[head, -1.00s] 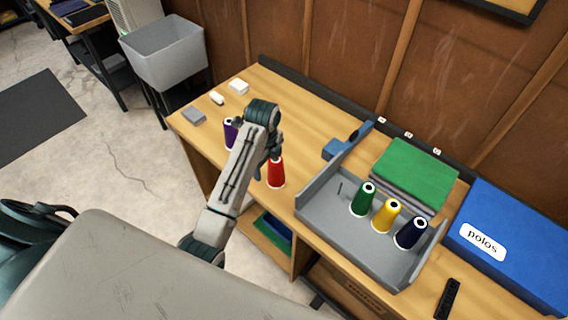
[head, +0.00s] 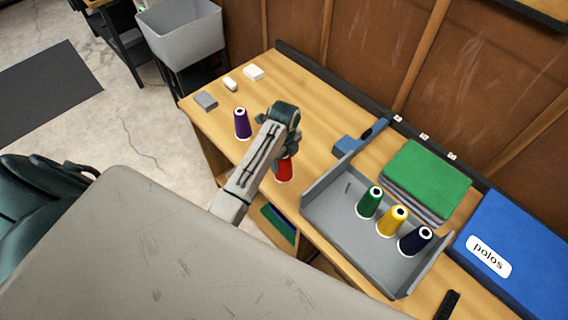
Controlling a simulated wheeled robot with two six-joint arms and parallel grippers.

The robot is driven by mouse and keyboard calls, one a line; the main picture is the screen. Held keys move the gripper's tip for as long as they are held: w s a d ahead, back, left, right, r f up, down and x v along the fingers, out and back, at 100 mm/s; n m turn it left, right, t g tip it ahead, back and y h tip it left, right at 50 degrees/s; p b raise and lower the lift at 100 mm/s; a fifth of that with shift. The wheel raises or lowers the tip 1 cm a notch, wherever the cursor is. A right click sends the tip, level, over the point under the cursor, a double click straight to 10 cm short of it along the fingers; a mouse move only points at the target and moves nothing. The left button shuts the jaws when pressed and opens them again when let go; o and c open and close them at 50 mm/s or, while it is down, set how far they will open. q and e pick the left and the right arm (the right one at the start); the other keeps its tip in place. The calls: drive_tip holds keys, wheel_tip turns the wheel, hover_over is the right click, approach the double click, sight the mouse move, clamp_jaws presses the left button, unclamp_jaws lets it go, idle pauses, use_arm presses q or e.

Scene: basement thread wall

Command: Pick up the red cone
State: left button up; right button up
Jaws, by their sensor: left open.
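The red cone (head: 284,170) stands upright on the wooden workbench (head: 325,100), near its front edge. Its upper and left parts are hidden behind my left arm. My left gripper (head: 288,148) is at the top of the red cone, mostly covered by the arm's own links. It is open; whether a finger touches the cone cannot be seen. My right gripper is not in view.
A purple cone (head: 242,124) stands left of the red one. A grey tray (head: 335,205) to the right holds green (head: 369,203), yellow (head: 392,222) and navy (head: 414,241) cones. Behind are a blue tape dispenser (head: 358,140) and folded green cloth (head: 428,178).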

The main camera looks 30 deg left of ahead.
sight(284, 175)
use_arm(q)
wheel_tip(284, 175, down, 2)
drive_tip(key=shift+f+p, duration=0.1)
drive_tip(key=shift+p, duration=0.35)
drive_tip(key=shift+a+f, duration=0.1)
drive_tip(key=shift+f, duration=0.45)
drive_tip(key=shift+c, duration=1.1)
drive_tip(key=c, duration=0.9)
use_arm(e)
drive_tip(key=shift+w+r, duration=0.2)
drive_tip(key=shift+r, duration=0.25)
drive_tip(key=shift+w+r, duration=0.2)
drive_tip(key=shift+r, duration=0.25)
use_arm(q)
drive_tip(key=shift+r, duration=0.1)
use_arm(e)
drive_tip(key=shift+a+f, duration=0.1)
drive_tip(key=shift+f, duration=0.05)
